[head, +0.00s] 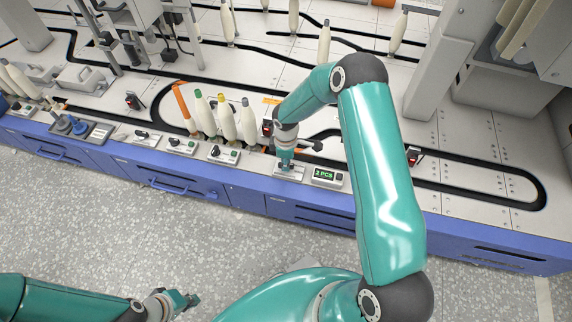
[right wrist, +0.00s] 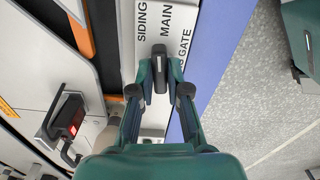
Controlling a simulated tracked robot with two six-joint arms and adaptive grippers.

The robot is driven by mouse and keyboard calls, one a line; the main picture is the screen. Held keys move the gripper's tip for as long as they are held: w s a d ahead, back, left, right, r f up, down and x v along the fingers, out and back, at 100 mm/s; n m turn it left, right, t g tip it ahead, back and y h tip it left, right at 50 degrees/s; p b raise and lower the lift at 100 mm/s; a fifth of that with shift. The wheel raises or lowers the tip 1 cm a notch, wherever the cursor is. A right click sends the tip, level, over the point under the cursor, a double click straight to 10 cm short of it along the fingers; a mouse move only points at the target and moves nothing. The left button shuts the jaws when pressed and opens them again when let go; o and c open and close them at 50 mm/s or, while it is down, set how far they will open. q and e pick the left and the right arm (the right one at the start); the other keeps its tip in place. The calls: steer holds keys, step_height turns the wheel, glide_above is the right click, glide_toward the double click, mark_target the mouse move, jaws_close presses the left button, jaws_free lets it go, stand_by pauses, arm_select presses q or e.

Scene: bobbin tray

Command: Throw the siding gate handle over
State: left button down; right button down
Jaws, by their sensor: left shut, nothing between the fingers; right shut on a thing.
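The siding gate handle (right wrist: 159,66) is a small dark lever with a pale line on it. In the right wrist view it stands between the fingertips of my right gripper (right wrist: 160,80), which is shut on it. The label plate (right wrist: 158,25) around it reads SIDING, MAIN and GATE. In the head view my right gripper (head: 286,163) reaches down to this plate at the bench's front edge and hides the handle. My left gripper (head: 179,301) is shut and empty, low over the floor and away from the bench.
Several bobbins (head: 227,121) stand just left of my right gripper. A counter display (head: 325,176) reading 2 PCS sits right of it. Several similar switch plates (head: 182,146) line the front edge to the left. A red-lit box (right wrist: 68,119) is beside the plate.

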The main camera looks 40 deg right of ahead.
steer(key=shift+m+b, duration=0.45)
steer(key=shift+m, duration=0.35)
steer(key=c, duration=1.1)
jaws_free()
steer(key=shift+c, duration=0.2)
steer(key=shift+r, duration=0.1)
step_height(320, 180, up, 12)
